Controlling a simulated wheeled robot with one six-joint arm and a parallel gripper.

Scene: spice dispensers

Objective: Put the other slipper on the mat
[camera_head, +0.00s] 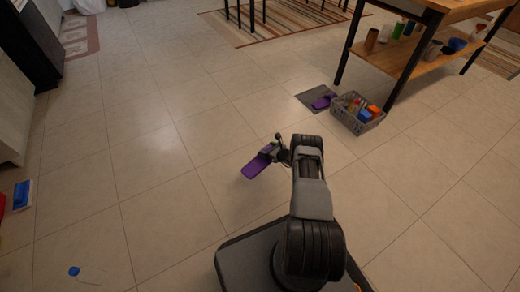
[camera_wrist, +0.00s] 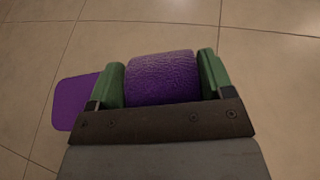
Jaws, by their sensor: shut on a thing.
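My gripper (camera_head: 278,152) is shut on a purple slipper (camera_head: 257,166) and holds it over the tile floor. In the wrist view the slipper's strap (camera_wrist: 162,78) sits between the green fingers of my gripper (camera_wrist: 163,80), and part of its sole (camera_wrist: 75,103) sticks out to the left. Another purple slipper (camera_head: 323,102) lies on the small dark grey mat (camera_head: 306,97), towards its right side. The mat is on the floor beyond my gripper, up and to the right of it.
A grey crate (camera_head: 357,123) of bottles and boxes stands beside the mat on the right. A wooden shelf table (camera_head: 400,62) with dark legs is behind it. A blue item (camera_head: 74,271) lies at lower left. The floor between my gripper and the mat is clear.

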